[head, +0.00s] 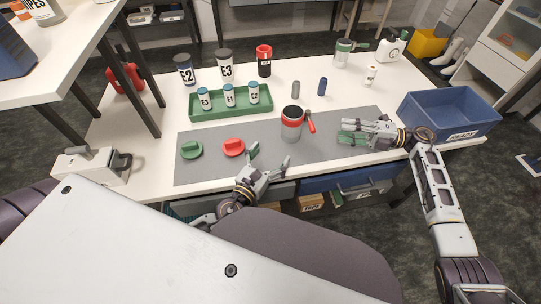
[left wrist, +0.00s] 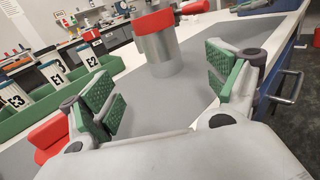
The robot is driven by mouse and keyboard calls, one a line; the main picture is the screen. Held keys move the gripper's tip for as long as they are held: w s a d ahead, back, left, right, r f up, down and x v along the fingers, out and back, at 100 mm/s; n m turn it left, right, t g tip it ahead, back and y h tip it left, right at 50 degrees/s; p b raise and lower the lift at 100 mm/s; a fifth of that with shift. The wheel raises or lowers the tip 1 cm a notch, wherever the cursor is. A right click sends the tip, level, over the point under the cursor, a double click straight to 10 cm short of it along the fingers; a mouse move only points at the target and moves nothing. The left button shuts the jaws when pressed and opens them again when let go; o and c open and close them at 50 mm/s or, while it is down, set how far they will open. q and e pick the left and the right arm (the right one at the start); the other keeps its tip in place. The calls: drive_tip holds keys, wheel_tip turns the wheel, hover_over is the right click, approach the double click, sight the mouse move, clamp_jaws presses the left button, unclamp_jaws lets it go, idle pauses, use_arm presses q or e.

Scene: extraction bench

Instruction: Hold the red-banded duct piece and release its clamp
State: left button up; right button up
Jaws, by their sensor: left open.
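The red-banded duct piece (head: 291,128) stands upright on the grey mat, a grey cylinder with a red band near its top. Its red clamp lever (head: 310,121) sticks out on the right side. My left gripper (head: 270,157) is open and empty, in front of the duct piece and apart from it. In the left wrist view the duct piece (left wrist: 160,52) stands beyond and between the open fingers (left wrist: 165,95), with part of the red lever (left wrist: 195,7) beside it. My right gripper (head: 348,131) lies low over the mat to the right, fingers apart, holding nothing visible.
A green rack (head: 232,113) with several small labelled jars stands behind the mat (head: 205,172). A green piece (head: 191,150) and a red piece (head: 233,147) lie at left on the mat. A blue bin (head: 450,118) stands at right. Labelled canisters stand at the back.

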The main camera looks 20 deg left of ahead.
sight(287, 132)
use_arm(q)
drive_tip(key=shift+w, duration=0.2)
drive_tip(key=shift+w+d, duration=0.35)
drive_tip(key=shift+w, duration=1.85)
drive_tip(key=shift+w+d, duration=0.35)
drive_tip(key=shift+w, duration=1.9)
drive_tip(key=shift+w+d, duration=0.35)
drive_tip(key=shift+w, duration=1.85)
drive_tip(key=shift+c, duration=0.3)
drive_tip(key=c, duration=1.3)
